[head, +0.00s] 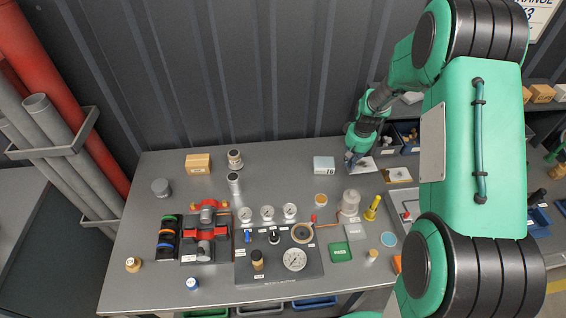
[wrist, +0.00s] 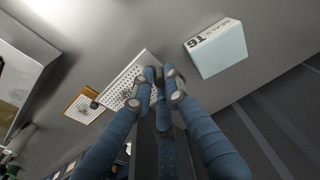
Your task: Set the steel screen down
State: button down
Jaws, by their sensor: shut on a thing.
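The steel screen is a pale flat plate with rows of small holes. In the wrist view, the steel screen (wrist: 121,88) lies between and just ahead of my fingertips. My gripper (wrist: 162,80) is shut on its edge. In the head view, my gripper (head: 353,160) is at the table's back right, with the steel screen (head: 367,166) showing at its right. The screen looks close to the grey table (head: 290,182), but I cannot tell whether it touches. My fingers hide part of its edge.
A pale seals box (head: 324,165) stands left of my gripper; it also shows in the wrist view (wrist: 218,52). An orange-edged plate (head: 398,174) lies just right of the screen. A clear dome (head: 350,202) and a yellow post (head: 372,208) stand nearer the front.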

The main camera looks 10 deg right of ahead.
jog(key=s+a+n+b, duration=0.1)
jog(key=a, duration=0.9)
jog(key=s+a+f+n+b, duration=0.1)
jog(key=s+a, duration=0.1)
jog(key=a, duration=0.8)
jog(key=s+a+n+b, duration=0.1)
jog(key=s+a+n, duration=0.1)
jog(key=a, duration=0.8)
jog(key=shift+s+f+y+b, duration=0.2)
jog(key=shift+f+y+b, duration=0.1)
jog(key=shift+b, duration=0.05)
jog(key=shift+w, duration=0.1)
jog(key=w+a, duration=0.1)
jog(key=w, duration=0.4)
jog(key=w+a+f, duration=0.1)
jog(key=w, duration=0.4)
jog(key=w+a+b, duration=0.1)
jog(key=w, duration=0.4)
jog(key=shift+w+a+f, duration=0.2)
jog(key=shift+f, duration=0.05)
jog(key=shift+f, duration=1.75)
jog(key=shift+f+b, duration=0.1)
jog(key=shift+b, duration=0.2)
